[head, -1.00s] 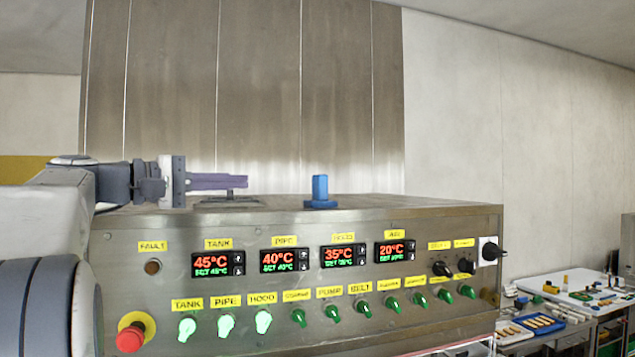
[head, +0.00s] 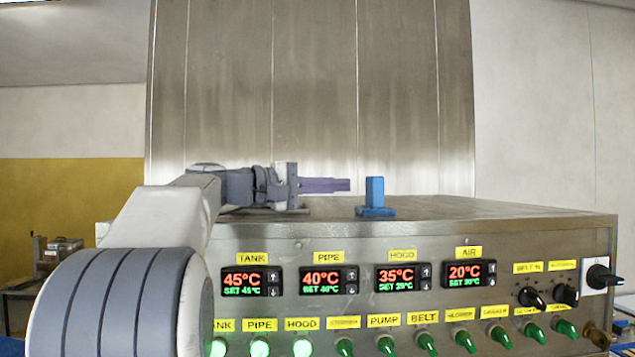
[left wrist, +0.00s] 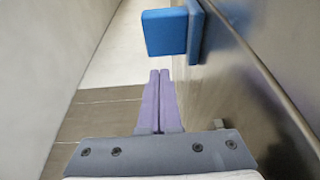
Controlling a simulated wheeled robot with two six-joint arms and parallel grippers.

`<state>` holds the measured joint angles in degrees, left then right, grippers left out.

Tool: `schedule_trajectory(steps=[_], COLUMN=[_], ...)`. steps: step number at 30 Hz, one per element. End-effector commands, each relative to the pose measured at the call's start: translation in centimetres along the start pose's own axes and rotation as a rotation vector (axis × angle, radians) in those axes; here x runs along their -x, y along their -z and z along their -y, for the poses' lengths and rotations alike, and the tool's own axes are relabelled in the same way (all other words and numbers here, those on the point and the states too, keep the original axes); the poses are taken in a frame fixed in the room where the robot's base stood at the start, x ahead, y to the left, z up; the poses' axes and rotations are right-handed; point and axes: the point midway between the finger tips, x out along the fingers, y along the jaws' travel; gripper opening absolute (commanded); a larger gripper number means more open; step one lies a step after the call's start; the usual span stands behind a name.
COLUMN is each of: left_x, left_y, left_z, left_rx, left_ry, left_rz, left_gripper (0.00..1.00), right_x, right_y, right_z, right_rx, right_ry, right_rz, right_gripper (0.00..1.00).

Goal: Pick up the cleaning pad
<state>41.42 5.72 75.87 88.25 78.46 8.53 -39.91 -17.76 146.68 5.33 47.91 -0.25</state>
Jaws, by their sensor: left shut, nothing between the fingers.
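The cleaning pad is a blue block with an upright grip on a flat base (head: 376,211). It stands on the steel top of the machine cabinet, near its front edge. My left gripper (head: 349,185) has purple fingers, shut and empty. In the head view its fingertips point right, a little left of the pad's upright grip and apart from it. In the left wrist view the closed fingers (left wrist: 160,75) point towards the blue pad (left wrist: 165,32), which is beyond the tips. My right gripper is in no view.
The cabinet front (head: 330,255) carries temperature displays, green knobs and black switches. A tall steel panel (head: 320,90) rises behind the cabinet top. The cabinet top (head: 480,208) right of the pad is clear. A side table (head: 40,275) is at the far left.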

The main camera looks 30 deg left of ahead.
Motion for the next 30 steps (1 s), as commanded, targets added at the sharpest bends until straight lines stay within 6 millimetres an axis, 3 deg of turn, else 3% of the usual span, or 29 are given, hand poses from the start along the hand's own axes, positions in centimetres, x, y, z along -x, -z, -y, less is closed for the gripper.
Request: schedule_trajectory(steps=[3,10,23,30], left_x=[-2.2,-4.2,-4.2,-3.0], left_y=[-0.1,0.1,0.0,-3.3], left_z=[-0.2,-0.1,0.1,0.7], left_rx=[0.002,0.002,0.0,-0.005], left_ry=[0.0,0.0,-0.001,-0.001], left_rz=[0.005,-0.001,-0.004,-0.004], left_gripper=[0.0,0.0,0.0,0.0], right_x=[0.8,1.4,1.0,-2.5], right_y=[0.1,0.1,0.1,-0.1], right_z=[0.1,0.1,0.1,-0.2], right_rx=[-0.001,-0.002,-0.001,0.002], right_ry=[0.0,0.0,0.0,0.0], right_rz=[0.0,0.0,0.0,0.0], right_gripper=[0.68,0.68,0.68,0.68])
